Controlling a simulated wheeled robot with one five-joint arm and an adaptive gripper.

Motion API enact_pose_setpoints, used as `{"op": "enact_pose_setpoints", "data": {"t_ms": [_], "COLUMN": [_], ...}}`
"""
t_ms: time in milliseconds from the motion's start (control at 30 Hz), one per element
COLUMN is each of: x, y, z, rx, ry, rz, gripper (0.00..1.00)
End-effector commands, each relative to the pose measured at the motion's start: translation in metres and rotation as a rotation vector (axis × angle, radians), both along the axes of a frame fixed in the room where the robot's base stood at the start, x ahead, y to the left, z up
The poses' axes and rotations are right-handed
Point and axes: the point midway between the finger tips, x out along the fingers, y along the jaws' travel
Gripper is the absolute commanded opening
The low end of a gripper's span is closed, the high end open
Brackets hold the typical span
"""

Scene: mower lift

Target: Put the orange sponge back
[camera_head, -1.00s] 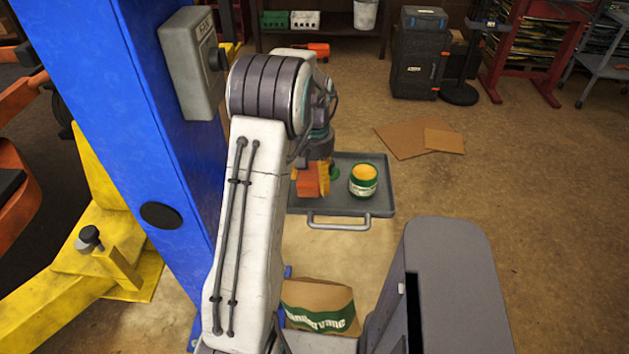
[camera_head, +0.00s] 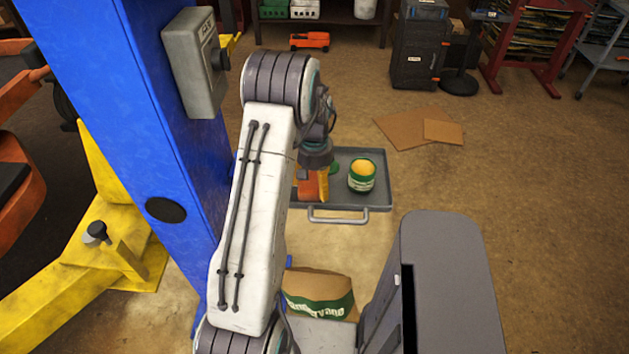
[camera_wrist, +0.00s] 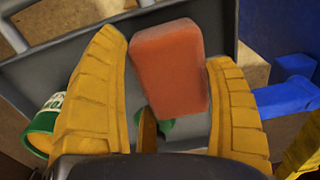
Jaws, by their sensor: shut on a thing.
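The orange sponge (camera_wrist: 168,66) is a rounded block between the two yellow fingers of my gripper (camera_wrist: 165,95) in the wrist view. My gripper is shut on it. In the head view my gripper (camera_head: 313,186) hangs fingers down over the left part of the grey tray (camera_head: 376,205), with the sponge (camera_head: 306,187) partly hidden by my arm and fingers. I cannot tell whether the sponge touches the tray. A small green thing (camera_wrist: 168,124) shows below the sponge in the wrist view.
An open green and white tub with yellow contents (camera_head: 362,175) stands on the tray, right of my gripper. A blue post (camera_head: 165,110) rises close to the left of my arm. A brown paper bag (camera_head: 320,285) is in front. Cardboard (camera_head: 410,132) lies behind the tray.

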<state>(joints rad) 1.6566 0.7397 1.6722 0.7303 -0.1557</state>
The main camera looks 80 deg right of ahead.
Motion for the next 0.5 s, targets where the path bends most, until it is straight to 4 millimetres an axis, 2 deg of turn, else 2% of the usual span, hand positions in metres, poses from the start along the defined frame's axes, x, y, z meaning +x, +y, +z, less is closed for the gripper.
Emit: {"op": "enact_pose_setpoints", "data": {"t_ms": [67, 100, 333, 500], "x": [0.0, 0.0, 0.0, 0.0], "y": [0.0, 0.0, 0.0, 0.0], "z": [-0.0029, -0.0031, -0.002, -0.002], "rx": [0.0, 0.0, 0.0, 0.0], "ry": [0.0, 0.0, 0.0, 0.0], "rz": [0.0, 0.0, 0.0, 0.0], "gripper": [0.45, 0.8, 1.0, 1.0]}}
